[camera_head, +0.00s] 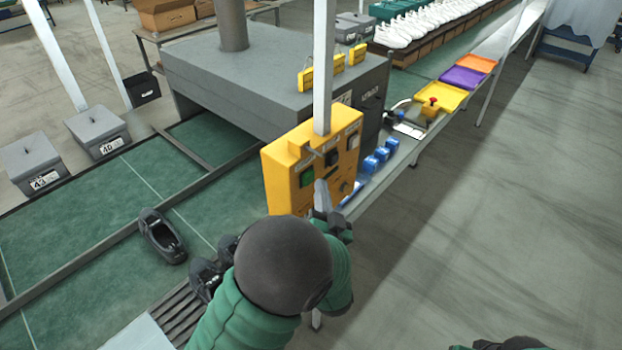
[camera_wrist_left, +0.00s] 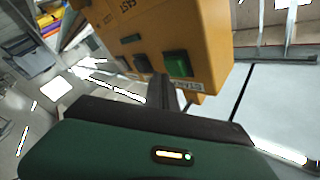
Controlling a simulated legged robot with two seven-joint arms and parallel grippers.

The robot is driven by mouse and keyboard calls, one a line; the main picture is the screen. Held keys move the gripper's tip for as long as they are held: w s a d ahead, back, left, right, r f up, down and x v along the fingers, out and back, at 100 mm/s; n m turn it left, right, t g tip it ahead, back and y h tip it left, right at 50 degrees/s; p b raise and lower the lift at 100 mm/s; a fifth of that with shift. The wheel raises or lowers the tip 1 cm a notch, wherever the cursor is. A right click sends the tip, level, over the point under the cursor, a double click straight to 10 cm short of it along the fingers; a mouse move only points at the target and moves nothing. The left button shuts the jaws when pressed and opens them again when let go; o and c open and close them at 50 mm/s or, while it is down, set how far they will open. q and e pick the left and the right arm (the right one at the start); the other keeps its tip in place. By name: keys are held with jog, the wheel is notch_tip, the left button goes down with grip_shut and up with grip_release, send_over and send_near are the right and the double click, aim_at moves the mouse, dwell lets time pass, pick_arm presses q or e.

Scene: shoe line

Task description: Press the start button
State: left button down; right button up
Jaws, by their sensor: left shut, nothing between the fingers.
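The yellow control box (camera_head: 320,150) is mounted on a pale upright post. My right gripper is not in view.
A grey machine housing (camera_head: 270,80) stands behind the box over the green conveyor (camera_head: 95,215). A black shoe (camera_head: 162,236) lies on the conveyor. Blue blocks (camera_head: 376,160) and a yellow tray (camera_head: 440,97) line the side ledge. The floor on the right is clear.

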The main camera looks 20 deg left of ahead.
pick_arm(q)
jog(key=shift+a, duration=0.1)
jog(key=shift+d, duration=0.3)
jog(key=shift+w+a, duration=0.15)
jog(key=shift+a, duration=0.45)
